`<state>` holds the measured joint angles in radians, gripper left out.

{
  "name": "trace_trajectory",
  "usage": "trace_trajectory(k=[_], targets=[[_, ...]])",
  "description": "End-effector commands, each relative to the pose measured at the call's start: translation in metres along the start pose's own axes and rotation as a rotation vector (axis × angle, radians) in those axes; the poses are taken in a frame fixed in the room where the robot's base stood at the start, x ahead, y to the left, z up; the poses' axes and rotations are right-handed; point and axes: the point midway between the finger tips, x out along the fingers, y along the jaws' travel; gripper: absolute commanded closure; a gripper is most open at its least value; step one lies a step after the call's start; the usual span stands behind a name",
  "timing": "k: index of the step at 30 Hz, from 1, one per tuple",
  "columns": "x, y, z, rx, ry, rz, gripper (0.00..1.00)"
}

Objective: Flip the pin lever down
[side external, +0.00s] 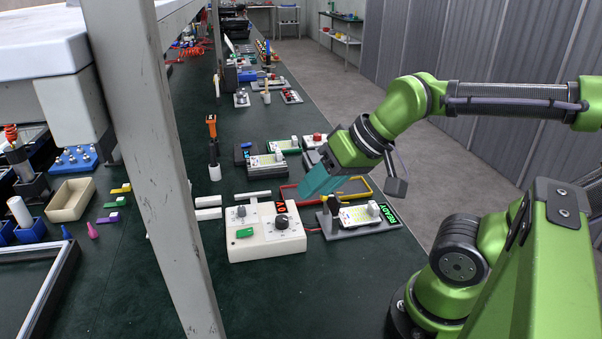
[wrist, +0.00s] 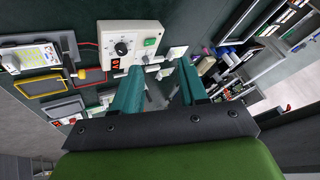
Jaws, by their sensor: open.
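I cannot tell for sure which part is the pin lever. A dark upright piece (side external: 333,204) stands at the left end of a grey fixture (side external: 362,233), which holds a pale board (side external: 358,216) and a green READY display (side external: 389,214). The fixture's board also shows at the left of the wrist view (wrist: 32,57). My gripper (side external: 306,190) is above and behind the fixture and a cream control box (side external: 266,247). In the wrist view my gripper (wrist: 160,72) has its teal fingers apart, with nothing between them, pointing toward the box's edge.
The control box has a black knob (side external: 281,221), a green switch (side external: 244,233) and a red display (side external: 280,207). Red and yellow frames (side external: 350,186) lie behind the fixture. A grey post (side external: 160,150) crosses the side view. The bench in front is clear.

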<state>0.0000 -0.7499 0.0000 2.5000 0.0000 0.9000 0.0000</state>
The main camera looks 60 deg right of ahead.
Motion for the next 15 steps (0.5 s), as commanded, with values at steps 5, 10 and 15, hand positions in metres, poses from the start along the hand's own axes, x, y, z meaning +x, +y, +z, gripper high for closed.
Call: trace_trajectory(k=[5,10,15], targets=[[0.011,0.000,0.004,-0.003,-0.051,0.012,0.86],[0.033,0.000,-0.009,-0.028,-0.150,0.075,1.00],[0.059,0.008,-0.029,-0.012,-0.271,0.214,1.00]])
